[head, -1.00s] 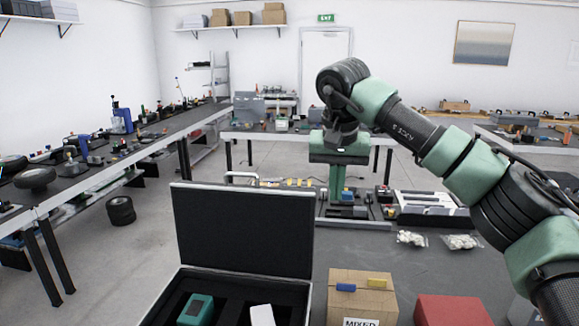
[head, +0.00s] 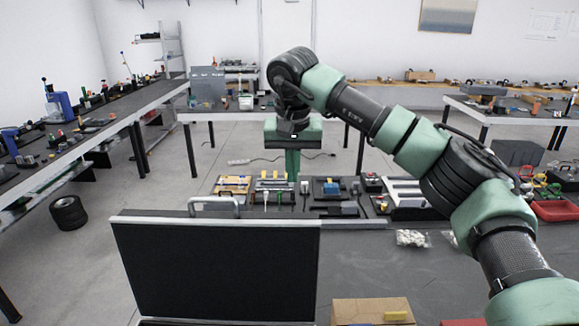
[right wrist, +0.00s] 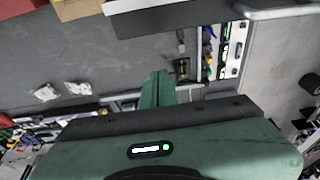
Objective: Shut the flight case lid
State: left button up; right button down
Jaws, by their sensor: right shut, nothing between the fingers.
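The flight case lid (head: 215,268) stands open and upright at the front left in the head view, dark inside with a pale metal rim. A pale handle (head: 214,203) shows just above its top edge. The case body is almost wholly below the picture. My right gripper (head: 292,172) points down beyond and above the lid's right part, apart from it. Its fingers are shut and empty. In the right wrist view the shut fingers (right wrist: 158,85) show, with the lid's pale edge (right wrist: 170,8) at the top. My left gripper is out of view.
A cardboard box (head: 372,311) stands right of the case. Bags of white parts (head: 412,238) lie on the dark bench (head: 370,265). Tools and trays line the bench's far edge, around and beyond my right gripper. Bare bench top lies right of the lid.

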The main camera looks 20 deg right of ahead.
notch_tip(320, 180, down, 7)
jog(key=s+p, duration=0.1)
jog(key=p, duration=0.3)
jog(key=shift+s+a+r, duration=0.15)
jog(key=shift+s+a, duration=0.15)
jog(key=shift+a, duration=0.1)
